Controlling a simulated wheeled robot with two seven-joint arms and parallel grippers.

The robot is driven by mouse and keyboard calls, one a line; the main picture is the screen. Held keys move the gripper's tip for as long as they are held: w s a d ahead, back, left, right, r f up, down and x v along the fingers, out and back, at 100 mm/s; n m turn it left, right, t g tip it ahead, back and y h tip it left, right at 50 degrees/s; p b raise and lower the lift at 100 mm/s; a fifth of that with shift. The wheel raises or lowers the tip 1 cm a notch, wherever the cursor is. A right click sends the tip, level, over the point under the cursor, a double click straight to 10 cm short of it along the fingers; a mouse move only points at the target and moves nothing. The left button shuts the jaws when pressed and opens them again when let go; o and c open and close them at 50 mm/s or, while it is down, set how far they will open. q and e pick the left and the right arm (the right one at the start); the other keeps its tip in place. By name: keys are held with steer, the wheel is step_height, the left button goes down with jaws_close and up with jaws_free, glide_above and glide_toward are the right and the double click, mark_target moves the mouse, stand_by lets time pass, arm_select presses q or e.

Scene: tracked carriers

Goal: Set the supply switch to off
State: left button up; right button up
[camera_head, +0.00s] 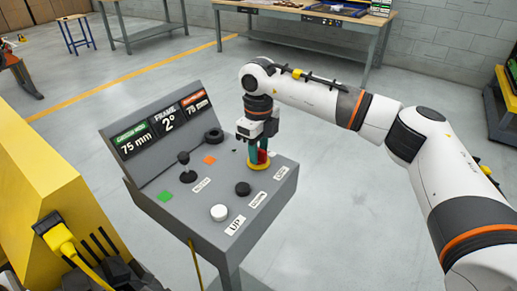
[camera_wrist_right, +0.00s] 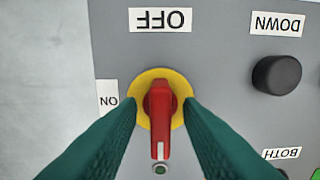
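The supply switch is a red rotary handle (camera_wrist_right: 160,120) on a yellow round base (camera_wrist_right: 161,76), on the grey console (camera_head: 160,205). In the right wrist view an OFF label (camera_wrist_right: 160,20) is above it and an ON label (camera_wrist_right: 108,99) is left of it, both upside down. The handle's white-marked end points down in that view, away from OFF. My right gripper (camera_head: 258,154) is over the switch, its green fingers on either side of the handle. Yellow base shows between handle and fingers, so it looks open. My left gripper is not in view.
A black DOWN button (camera_wrist_right: 277,74) is close to the switch. The console also has a white button (camera_head: 219,212), a black joystick (camera_head: 186,170) and a sloped display panel (camera_head: 160,120). A yellow machine (camera_head: 40,185) stands at left. Workbenches are at the back.

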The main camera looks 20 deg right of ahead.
step_height(320, 180, up, 12)
steer(key=shift+b, duration=0.3)
stand_by(0.3)
stand_by(0.4)
